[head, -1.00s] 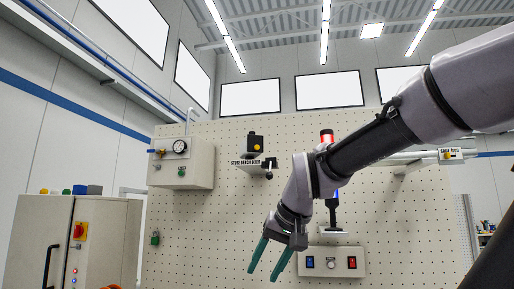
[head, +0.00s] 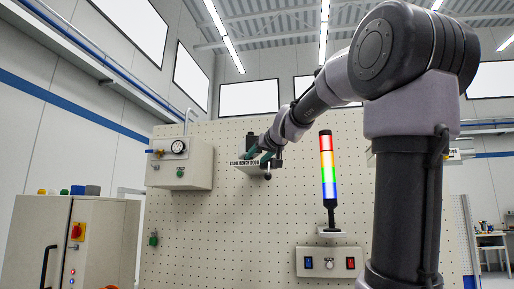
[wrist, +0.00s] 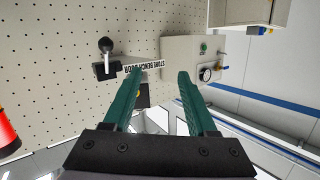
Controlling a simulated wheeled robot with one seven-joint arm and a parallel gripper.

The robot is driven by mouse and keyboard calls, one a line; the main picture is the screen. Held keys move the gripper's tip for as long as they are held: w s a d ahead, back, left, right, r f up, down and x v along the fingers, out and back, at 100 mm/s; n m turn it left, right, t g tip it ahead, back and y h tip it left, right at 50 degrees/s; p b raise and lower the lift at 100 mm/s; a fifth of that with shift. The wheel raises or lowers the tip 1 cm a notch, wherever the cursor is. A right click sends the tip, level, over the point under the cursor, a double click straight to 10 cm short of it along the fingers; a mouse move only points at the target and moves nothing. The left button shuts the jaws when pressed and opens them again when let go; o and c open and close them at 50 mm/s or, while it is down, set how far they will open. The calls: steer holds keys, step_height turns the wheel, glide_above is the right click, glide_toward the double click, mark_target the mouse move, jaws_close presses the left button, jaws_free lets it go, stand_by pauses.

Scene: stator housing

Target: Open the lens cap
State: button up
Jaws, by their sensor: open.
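A small black device with a yellow spot (wrist: 143,92) shows between my fingers in the wrist view, partly covered by the left finger. It sits at a wall bracket with a white label reading "STORE BENCH DOOR" (wrist: 146,67). A black fitting with a round-ended lever (wrist: 106,60) is beside the label; it also shows in the head view (head: 267,171). I cannot tell which part is the lens cap. My gripper (head: 262,155) is open and empty, its teal fingers in front of the bracket; the wrist view shows the fingers (wrist: 159,74) spread apart.
A gauge box (head: 180,165) is on the pegboard (head: 220,225) to the left. A lit signal tower (head: 327,168) and a switch box (head: 329,262) are to the right. A cabinet (head: 85,240) stands lower left. The pegboard below the bracket is clear.

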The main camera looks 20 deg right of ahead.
steer(key=w+d+r+t+h, duration=0.2)
steer(key=w+d+r, duration=0.3)
steer(key=r, duration=0.3)
steer(key=w+d, duration=0.1)
steer(key=w, duration=0.9)
steer(key=shift+w+d, duration=0.15)
steer(key=shift+w, duration=0.1)
steer(key=shift+r, duration=0.1)
jaws_close()
stand_by(0.5)
